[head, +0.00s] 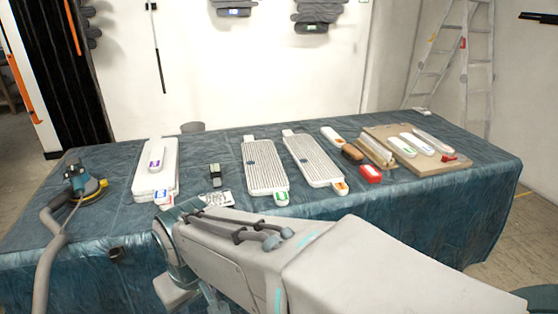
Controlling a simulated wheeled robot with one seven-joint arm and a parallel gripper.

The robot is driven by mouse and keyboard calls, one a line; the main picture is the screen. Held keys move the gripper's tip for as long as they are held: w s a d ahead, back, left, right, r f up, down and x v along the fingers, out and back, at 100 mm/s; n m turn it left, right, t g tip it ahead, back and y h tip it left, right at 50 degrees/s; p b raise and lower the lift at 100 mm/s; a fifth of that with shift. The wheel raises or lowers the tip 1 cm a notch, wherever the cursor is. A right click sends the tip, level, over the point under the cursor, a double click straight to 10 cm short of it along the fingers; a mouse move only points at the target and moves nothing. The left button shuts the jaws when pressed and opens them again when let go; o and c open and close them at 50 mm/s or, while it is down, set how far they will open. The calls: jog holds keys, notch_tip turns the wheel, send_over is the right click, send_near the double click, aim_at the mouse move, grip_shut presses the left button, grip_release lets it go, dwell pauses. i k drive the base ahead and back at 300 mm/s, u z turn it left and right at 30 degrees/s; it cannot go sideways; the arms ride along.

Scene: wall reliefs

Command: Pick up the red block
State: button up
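A small red block (371,173) with a pale label lies on the blue-covered table, right of centre near the front edge. It stands clear of my arm, which crosses the foreground from the lower right to the left. My arm bends at the table's front edge and runs down out of the picture. I cannot make out my gripper's fingers in this view. Nothing hides the red block.
The table (330,214) holds two long grey-white slabs (264,166) (313,159), a white stack (155,172), and a board (425,165) with several tools. A sander (82,182) with a hose sits at left. A ladder (451,55) stands behind.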

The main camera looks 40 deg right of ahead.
aim_at(371, 176)
jog(key=u, duration=0.45)
jog(key=i, duration=0.9)
jog(key=z, duration=3.1)
jog(key=i, duration=0.5)
jog(key=u, duration=0.45)
jog(key=k, duration=1.2)
jog(key=u, duration=0.55)
jog(key=i, duration=0.45)
jog(key=u, duration=0.25)
